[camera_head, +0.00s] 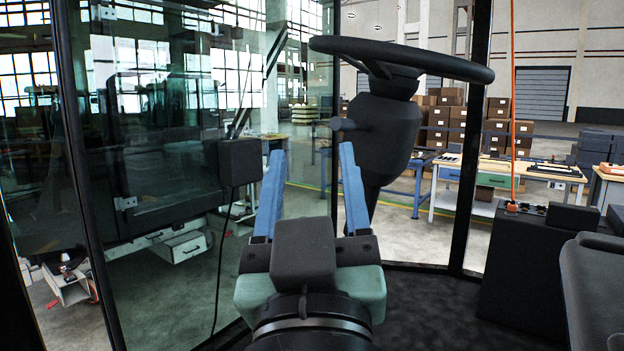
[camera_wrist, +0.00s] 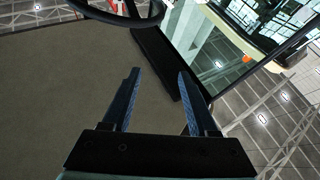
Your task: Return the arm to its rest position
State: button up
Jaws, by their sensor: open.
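My gripper (camera_head: 311,152) is in the middle of the head view, pointing away from the camera, with its two blue fingers spread apart. Nothing is between them. In the wrist view the open fingers (camera_wrist: 158,75) also show with only the cab interior behind them. My wrist shows at the bottom centre of the head view. The black steering wheel (camera_head: 440,61) is beyond and above the right finger, on its dark column (camera_head: 376,135). The right finger overlaps the column's left side in the picture; whether they touch I cannot tell.
A black box (camera_head: 239,162) on the glass side hangs a cord, left of the left finger. A dark console (camera_head: 525,265) with an orange upright cable and a dark seat (camera_head: 592,285) are at right. The steering wheel (camera_wrist: 112,14) crosses the wrist view's top. Workbenches and cartons stand outside.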

jog(key=s+r+m+t+p, duration=0.1)
jog(key=s+r+t, duration=0.2)
jog(key=s+r, duration=0.4)
jog(key=shift+r+m+t, duration=0.3)
jog(key=shift+r+t, duration=0.1)
jog(key=shift+r, duration=0.4)
